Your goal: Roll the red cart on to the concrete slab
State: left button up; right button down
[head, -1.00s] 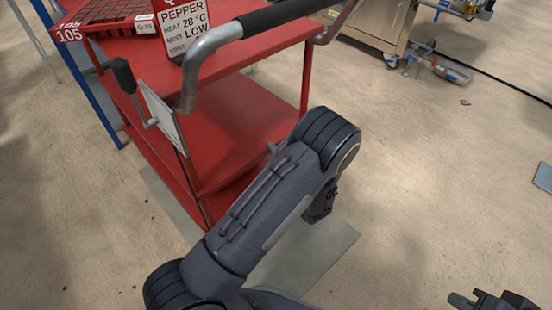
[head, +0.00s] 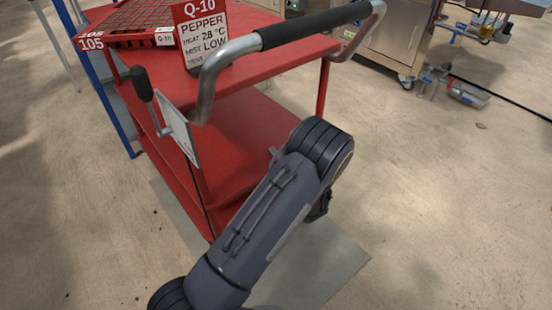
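The red cart (head: 262,130) stands at the left and centre, with a top deck and a lower shelf. Its push bar (head: 316,24) has a black grip and bent metal ends at the near side. A crank with a black handle (head: 142,84) sits on its near left. A flat grey rectangle (head: 325,262), seemingly the concrete slab, lies on the floor under and in front of the cart. My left gripper (head: 319,207) is mostly hidden behind my arm, low beside the cart and apart from the push bar. Its fingers cannot be made out. My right gripper is out of view.
A red seed tray (head: 140,22) and a Q-10 PEPPER sign (head: 202,40) stand on the cart. A blue post (head: 104,100) is close at left. A steel cabinet on casters (head: 398,42) stands at the back right.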

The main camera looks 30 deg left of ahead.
pick_arm(q)
grip_shut()
dwell(1.1)
